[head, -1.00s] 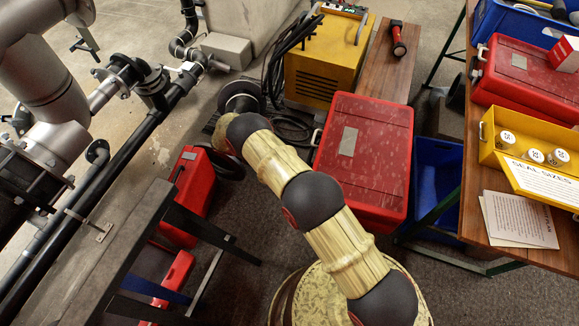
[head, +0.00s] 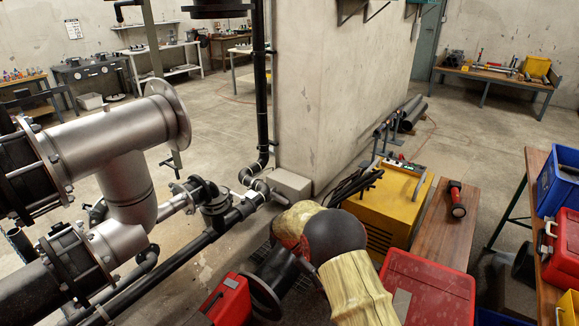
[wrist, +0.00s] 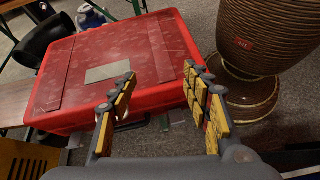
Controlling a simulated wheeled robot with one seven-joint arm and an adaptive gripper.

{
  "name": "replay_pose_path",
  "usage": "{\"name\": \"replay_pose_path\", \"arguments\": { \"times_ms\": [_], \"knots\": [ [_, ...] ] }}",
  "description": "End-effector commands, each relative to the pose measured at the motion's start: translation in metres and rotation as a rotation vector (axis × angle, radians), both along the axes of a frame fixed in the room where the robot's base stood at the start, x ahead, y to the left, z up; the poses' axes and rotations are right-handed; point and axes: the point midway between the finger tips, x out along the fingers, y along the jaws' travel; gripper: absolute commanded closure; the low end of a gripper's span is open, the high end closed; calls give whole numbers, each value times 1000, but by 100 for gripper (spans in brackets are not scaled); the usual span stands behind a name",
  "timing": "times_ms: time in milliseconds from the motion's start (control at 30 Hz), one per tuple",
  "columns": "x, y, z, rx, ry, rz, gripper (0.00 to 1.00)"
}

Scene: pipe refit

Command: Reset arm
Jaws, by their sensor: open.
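My arm shows in the head view at bottom centre, with pale yellow links and a dark round joint, bent above the floor beside the yellow machine. The gripper's fingers are not clear there. In the wrist view my gripper (wrist: 162,84) has its two yellow-padded fingers spread wide apart, with nothing between them. Beyond the fingers is a closed red case (wrist: 110,65) with a grey label. The same kind of red case (head: 430,285) shows in the head view, right of my arm.
Steel and black pipework (head: 110,130) fills the left. A yellow machine (head: 390,205) with cables stands right of my arm, beside a wooden bench (head: 445,225) holding a red torch (head: 456,199). A concrete pillar (head: 335,90) rises behind. Open floor lies behind the bench.

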Motion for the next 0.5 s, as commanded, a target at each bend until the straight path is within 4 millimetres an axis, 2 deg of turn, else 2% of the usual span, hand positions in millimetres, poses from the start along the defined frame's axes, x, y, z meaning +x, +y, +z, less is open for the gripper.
{"name": "replay_pose_path", "arguments": {
  "times_ms": [33, 100, 267, 500],
  "knots": [
    [-2, -3, 23, 26, -43, -19, 52],
    [-7, -6, 47, 64, -96, -43, 52],
    [-23, -14, 99, 145, -223, -101, 52],
    [-56, -23, 168, 262, -418, -191, 52]
  ]
}}
